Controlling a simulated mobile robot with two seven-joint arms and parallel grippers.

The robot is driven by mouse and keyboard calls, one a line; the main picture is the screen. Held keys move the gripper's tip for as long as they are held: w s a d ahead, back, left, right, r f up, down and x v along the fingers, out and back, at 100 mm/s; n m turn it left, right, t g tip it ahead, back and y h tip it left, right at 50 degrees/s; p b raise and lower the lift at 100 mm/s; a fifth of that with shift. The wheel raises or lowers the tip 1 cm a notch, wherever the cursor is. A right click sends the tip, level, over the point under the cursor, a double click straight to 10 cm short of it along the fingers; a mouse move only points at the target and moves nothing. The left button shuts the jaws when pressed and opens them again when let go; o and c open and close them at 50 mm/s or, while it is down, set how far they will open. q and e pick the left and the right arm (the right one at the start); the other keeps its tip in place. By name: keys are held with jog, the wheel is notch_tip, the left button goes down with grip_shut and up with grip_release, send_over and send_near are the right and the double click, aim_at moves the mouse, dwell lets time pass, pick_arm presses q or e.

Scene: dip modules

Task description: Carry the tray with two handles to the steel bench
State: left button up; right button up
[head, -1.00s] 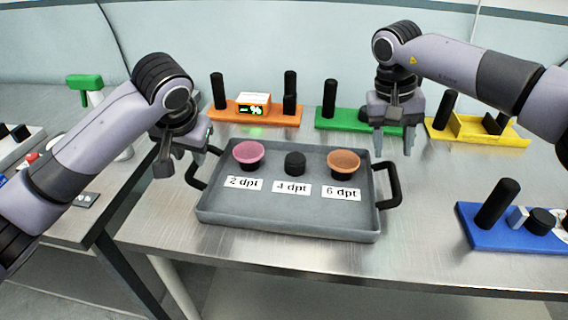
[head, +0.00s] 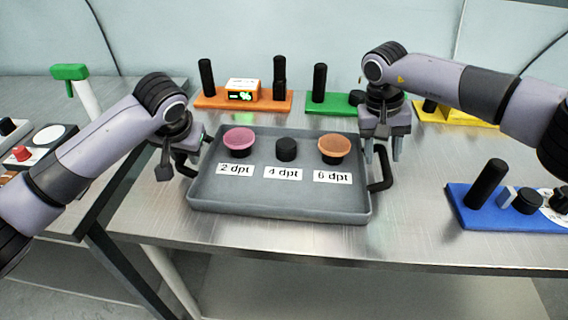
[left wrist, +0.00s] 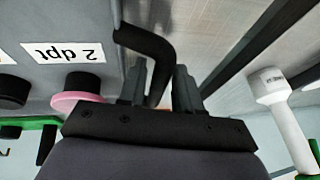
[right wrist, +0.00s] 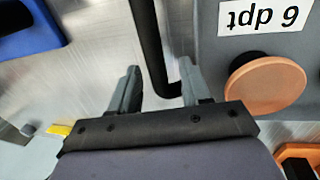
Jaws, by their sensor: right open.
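The grey tray (head: 280,205) sits flat on a steel bench (head: 300,246) and carries a pink-topped cup (head: 239,140), a black cylinder (head: 286,150) and an orange-topped cup (head: 333,147). Labels read 2 dpt, 4 dpt and 6 dpt. My left gripper (head: 187,163) is at the left handle. In the left wrist view, the black left handle (left wrist: 150,45) passes between its fingers, with gaps visible. My right gripper (head: 382,152) is open at the right handle (head: 385,172). In the right wrist view, that handle (right wrist: 150,40) lies between the spread fingers.
Behind the tray stand an orange module (head: 215,100), a green one (head: 325,105) and a yellow one (head: 470,118). A blue module (head: 475,215) lies at right.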

pick_arm(q)
jog(key=shift+w+f, duration=0.1)
jog(key=shift+f, duration=0.1)
pick_arm(e)
jog(key=shift+f, duration=0.25)
pick_arm(q)
jog(key=c, duration=0.4)
pick_arm(e)
jog(key=c, duration=0.4)
pick_arm(q)
grip_shut()
pick_arm(e)
grip_shut()
pick_arm(q)
jog(key=shift+r, duration=0.15)
pick_arm(e)
jog(key=shift+r, duration=0.15)
